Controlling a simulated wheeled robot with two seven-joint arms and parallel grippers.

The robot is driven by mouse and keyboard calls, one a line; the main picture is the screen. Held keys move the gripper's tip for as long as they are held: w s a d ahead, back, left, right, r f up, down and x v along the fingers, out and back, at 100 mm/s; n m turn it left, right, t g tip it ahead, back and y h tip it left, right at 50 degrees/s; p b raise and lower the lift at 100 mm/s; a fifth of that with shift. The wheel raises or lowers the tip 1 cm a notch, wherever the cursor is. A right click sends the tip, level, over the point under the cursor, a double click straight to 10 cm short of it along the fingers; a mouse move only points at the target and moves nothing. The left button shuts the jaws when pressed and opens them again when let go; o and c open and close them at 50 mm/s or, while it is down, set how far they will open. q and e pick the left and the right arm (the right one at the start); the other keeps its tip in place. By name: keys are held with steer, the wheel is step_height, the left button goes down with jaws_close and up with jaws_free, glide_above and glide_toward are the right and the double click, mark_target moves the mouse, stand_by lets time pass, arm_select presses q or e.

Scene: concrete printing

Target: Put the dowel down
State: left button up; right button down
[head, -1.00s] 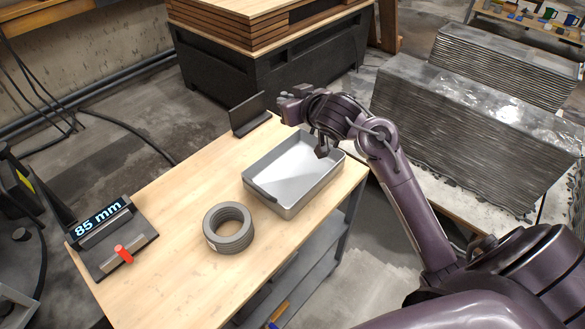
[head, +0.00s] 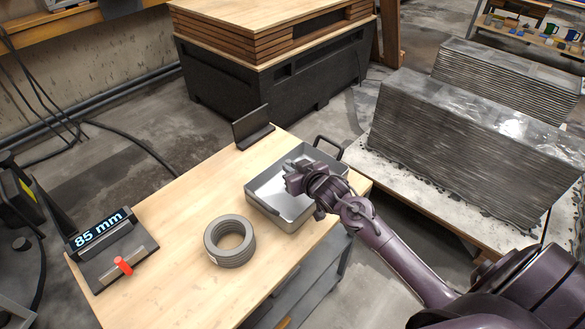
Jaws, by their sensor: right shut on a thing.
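My right gripper (head: 296,176) is above the grey metal tray (head: 263,206) on the wooden workbench, over the tray's right part. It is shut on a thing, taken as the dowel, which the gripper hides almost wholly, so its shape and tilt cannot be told. The tray's light inside shows bare to the left of the gripper. A dark handle (head: 328,141) stands up at the tray's far right end. My left gripper is not in view.
A grey coiled ring (head: 230,241) lies left of the tray. A dark upright plate (head: 253,127) stands at the back edge. The bench (head: 178,225) is clear between them.

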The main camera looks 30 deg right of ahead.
steer(key=shift+f, duration=0.1)
steer(key=c, duration=1.4)
jaws_free()
steer(key=shift+c, duration=0.2)
steer(key=shift+r, duration=0.2)
steer(key=v, duration=1.2)
steer(key=shift+b, duration=0.3)
steer(key=shift+s+f, duration=0.1)
steer(key=shift+f, duration=0.1)
